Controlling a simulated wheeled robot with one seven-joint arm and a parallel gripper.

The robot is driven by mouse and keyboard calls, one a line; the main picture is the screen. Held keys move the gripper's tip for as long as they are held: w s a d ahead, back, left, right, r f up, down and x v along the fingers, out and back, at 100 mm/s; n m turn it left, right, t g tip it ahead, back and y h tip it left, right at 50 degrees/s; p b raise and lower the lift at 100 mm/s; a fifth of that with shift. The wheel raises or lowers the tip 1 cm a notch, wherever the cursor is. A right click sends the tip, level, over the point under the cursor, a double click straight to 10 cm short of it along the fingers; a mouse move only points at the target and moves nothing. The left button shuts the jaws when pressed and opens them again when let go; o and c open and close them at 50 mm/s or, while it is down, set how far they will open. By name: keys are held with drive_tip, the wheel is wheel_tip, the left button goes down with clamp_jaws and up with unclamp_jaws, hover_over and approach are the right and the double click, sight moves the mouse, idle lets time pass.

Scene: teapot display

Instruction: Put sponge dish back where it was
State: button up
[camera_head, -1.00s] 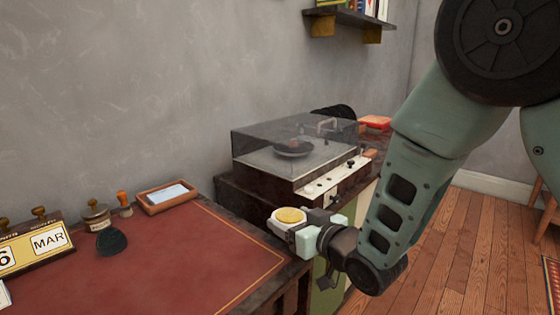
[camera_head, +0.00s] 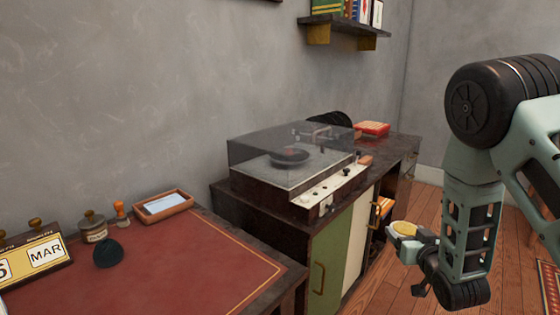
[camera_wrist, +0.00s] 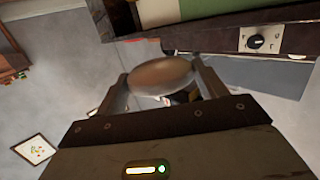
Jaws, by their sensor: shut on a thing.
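The sponge dish (camera_head: 392,229) is a small pale dish with a round yellow sponge (camera_head: 405,228) on top. My gripper (camera_head: 396,236) is shut on it and holds it up in the air, right of the cabinet's front. In the wrist view the underside of the dish (camera_wrist: 163,76) shows as a brownish oval between the two fingers of my gripper (camera_wrist: 165,85). The sponge is hidden there.
A record player (camera_head: 290,165) with a clear lid stands on the dark cabinet (camera_head: 255,217), with a red box (camera_head: 372,128) behind it. A red-topped desk (camera_head: 170,265) at left holds a stamp, jar, calendar and wooden tray (camera_head: 163,202). Wooden floor lies right of the cabinet.

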wheel_tip(320, 180, up, 19)
drive_tip(key=p, duration=1.8)
approach(408, 231)
drive_tip(key=w+r, duration=0.3)
drive_tip(key=shift+w, duration=0.1)
